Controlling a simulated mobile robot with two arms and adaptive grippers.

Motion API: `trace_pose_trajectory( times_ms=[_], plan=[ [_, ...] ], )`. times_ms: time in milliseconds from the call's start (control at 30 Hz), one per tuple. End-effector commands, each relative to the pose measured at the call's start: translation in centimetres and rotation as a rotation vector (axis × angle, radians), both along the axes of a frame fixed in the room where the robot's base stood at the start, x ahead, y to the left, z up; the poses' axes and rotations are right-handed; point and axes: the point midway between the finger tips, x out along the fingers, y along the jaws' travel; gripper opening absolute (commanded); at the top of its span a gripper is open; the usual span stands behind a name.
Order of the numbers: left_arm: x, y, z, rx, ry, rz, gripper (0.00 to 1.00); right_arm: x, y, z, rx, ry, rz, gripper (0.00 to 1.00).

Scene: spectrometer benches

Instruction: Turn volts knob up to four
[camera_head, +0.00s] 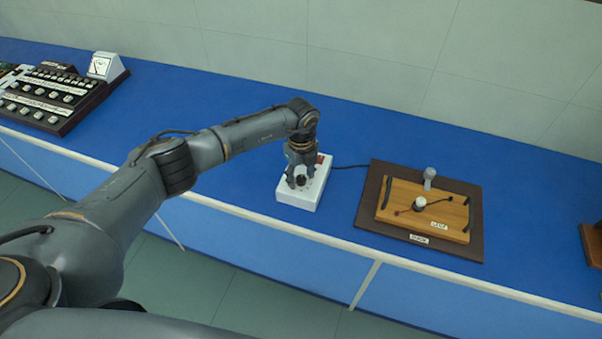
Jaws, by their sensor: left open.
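A small white box (312,193) stands on the blue bench near its front edge, with a red part (321,158) at its back right. My left gripper (299,183) points down over the top of the white box, its fingers around or just above a small dark knob (301,180). I cannot tell whether the fingers touch the knob. The gripper is open. The gripper and wrist hide much of the box's top, and no volts marking or number can be read. My right gripper is not in view.
A dark cable (350,167) runs from the box toward a wooden board (395,221) on a brown base (370,215). A dark panel with several knobs (62,118) and a white meter (100,66) stand at the left. Bare blue bench (230,85) lies behind my arm.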

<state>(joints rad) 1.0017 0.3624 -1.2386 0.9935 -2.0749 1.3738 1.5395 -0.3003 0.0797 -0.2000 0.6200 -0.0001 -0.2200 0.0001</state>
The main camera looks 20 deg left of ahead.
Motion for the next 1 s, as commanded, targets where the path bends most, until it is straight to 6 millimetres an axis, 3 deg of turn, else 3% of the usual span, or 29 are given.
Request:
trace_pose_trajectory(
  times_ms=[167, 433, 767, 1000],
  plan=[
    [0.0, 0.0, 0.0, 0.000, 0.000, 0.000, 0.50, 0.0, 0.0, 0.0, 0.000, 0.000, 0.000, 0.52],
    [0.0, 0.0, 0.0, 0.000, 0.000, 0.001, 0.00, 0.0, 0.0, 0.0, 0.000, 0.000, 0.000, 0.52],
    [0.1, 0.0, -0.1, 0.000, -0.001, -0.034, 0.00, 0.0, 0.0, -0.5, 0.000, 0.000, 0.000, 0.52],
    [0.1, 0.1, -0.2, 0.000, -0.001, -0.168, 0.00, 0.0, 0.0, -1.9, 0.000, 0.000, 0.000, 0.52]
  ],
)
